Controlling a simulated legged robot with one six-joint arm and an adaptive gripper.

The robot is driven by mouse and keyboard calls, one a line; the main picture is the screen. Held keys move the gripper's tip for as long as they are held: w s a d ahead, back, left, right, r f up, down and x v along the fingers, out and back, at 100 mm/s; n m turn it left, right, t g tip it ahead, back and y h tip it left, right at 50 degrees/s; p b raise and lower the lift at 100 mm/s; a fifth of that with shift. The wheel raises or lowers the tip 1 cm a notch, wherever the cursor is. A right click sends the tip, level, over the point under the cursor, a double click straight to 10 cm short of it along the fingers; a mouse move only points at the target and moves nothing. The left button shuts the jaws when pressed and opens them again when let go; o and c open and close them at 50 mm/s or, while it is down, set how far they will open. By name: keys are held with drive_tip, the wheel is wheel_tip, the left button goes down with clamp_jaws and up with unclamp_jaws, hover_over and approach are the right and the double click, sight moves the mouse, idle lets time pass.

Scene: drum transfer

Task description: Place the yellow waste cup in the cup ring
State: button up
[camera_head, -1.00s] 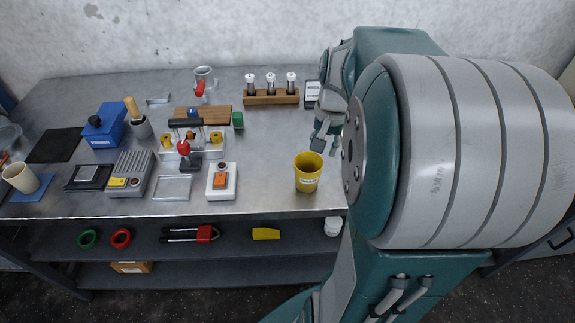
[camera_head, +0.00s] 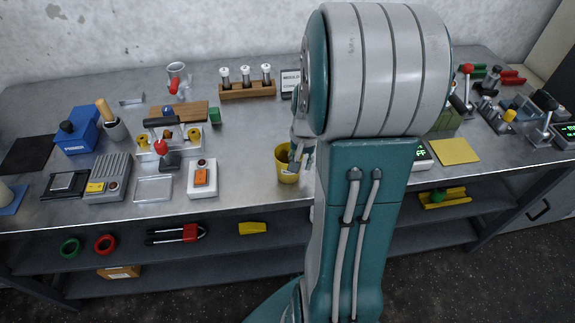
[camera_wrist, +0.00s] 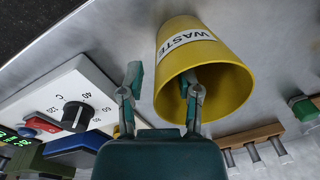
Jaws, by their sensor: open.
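The yellow waste cup (camera_head: 286,177) stands on the metal table near its front edge, partly covered by my gripper (camera_head: 296,157). In the wrist view the cup (camera_wrist: 222,62) shows its open mouth and a white WASTE label. My gripper (camera_wrist: 160,84) is open there, with one finger reaching into the cup's mouth and the other outside, so the cup wall lies between them. I cannot tell whether either finger touches it. A round clear vessel with a red part (camera_head: 177,77) stands at the back. I cannot make out which thing is the cup ring.
A white device with an orange switch (camera_head: 202,178) stands left of the cup. A wooden rack with white-capped vials (camera_head: 247,89) is behind. In the wrist view a white dial box (camera_wrist: 72,102) appears left of the fingers. My arm hides part of the table right of the cup.

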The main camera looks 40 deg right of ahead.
sight(302, 156)
drive_tip(key=shift+d+f, duration=0.1)
drive_tip(key=shift+d, duration=0.15)
drive_tip(key=shift+c, duration=1.3)
clamp_jaws()
drive_tip(key=shift+a, duration=0.3)
drive_tip(key=shift+d+r, duration=0.2)
drive_tip(key=shift+r, duration=0.3)
wheel_tip(302, 156, up, 2)
drive_tip(key=shift+r, duration=0.15)
drive_tip(key=s+r, duration=0.9)
drive_tip(key=s, duration=0.4)
drive_tip(key=shift+s+a+r, duration=0.35)
drive_tip(key=shift+s+a, duration=0.05)
